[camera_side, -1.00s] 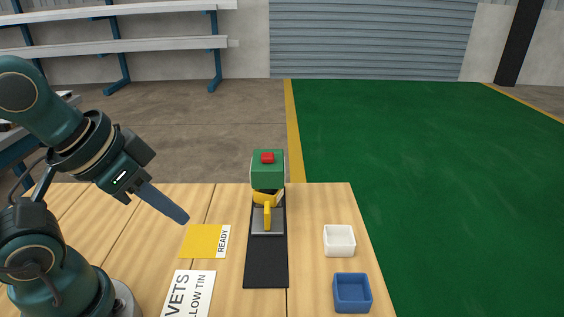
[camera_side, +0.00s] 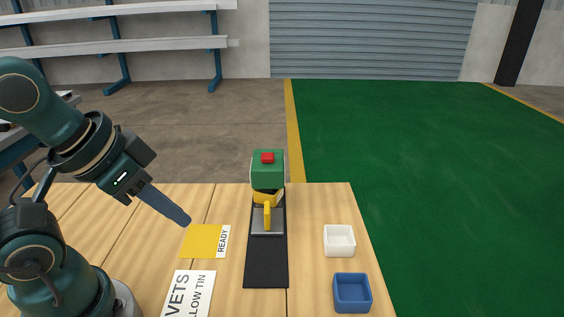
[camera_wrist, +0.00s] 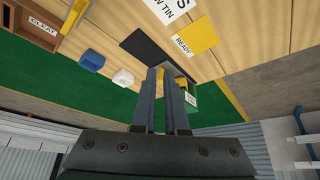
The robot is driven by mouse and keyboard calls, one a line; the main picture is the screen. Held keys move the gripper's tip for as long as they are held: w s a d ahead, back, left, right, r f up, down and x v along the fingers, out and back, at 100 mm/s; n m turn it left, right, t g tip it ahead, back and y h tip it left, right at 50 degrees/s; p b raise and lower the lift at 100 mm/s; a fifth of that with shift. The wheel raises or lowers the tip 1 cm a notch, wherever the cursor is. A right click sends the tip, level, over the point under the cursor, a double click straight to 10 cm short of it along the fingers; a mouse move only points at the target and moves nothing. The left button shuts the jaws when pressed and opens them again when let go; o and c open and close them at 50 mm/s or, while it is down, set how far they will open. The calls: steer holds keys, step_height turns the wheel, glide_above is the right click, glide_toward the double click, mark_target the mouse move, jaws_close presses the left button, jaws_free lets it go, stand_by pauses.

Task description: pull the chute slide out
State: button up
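The chute (camera_side: 267,170) is a green block with a red top, standing at the far end of a black strip (camera_side: 266,262). Below it, a yellow upright handle (camera_side: 267,216) stands over a grey plate (camera_side: 278,222); I take this for the slide. My gripper (camera_side: 187,221) is well to the left of the handle, above the table near the yellow READY card, touching nothing. In the wrist view my gripper (camera_wrist: 160,70) shows two fingers with a gap between them, empty. They hide part of the chute (camera_wrist: 192,103) there.
A yellow READY card (camera_side: 200,241) and a white lettered card (camera_side: 188,293) lie left of the strip. A white tray (camera_side: 339,241) and a blue tray (camera_side: 352,293) stand to its right. The wrist view also shows a brown box labelled CLEAT (camera_wrist: 38,30).

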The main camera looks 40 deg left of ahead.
steer(key=o, duration=0.4)
steer(key=shift+c, duration=0.2)
steer(key=w+r+n, duration=0.4)
steer(key=w+r, duration=0.1)
steer(key=w, duration=0.1)
steer(key=n+g, duration=0.4)
steer(key=n, duration=0.1)
glide_above(267, 207)
step_height(267, 207, down, 8)
steer(key=shift+d+f, duration=0.1)
steer(key=shift+g, duration=0.8)
step_height(267, 207, down, 8)
steer(key=shift+f, duration=0.75)
jaws_close()
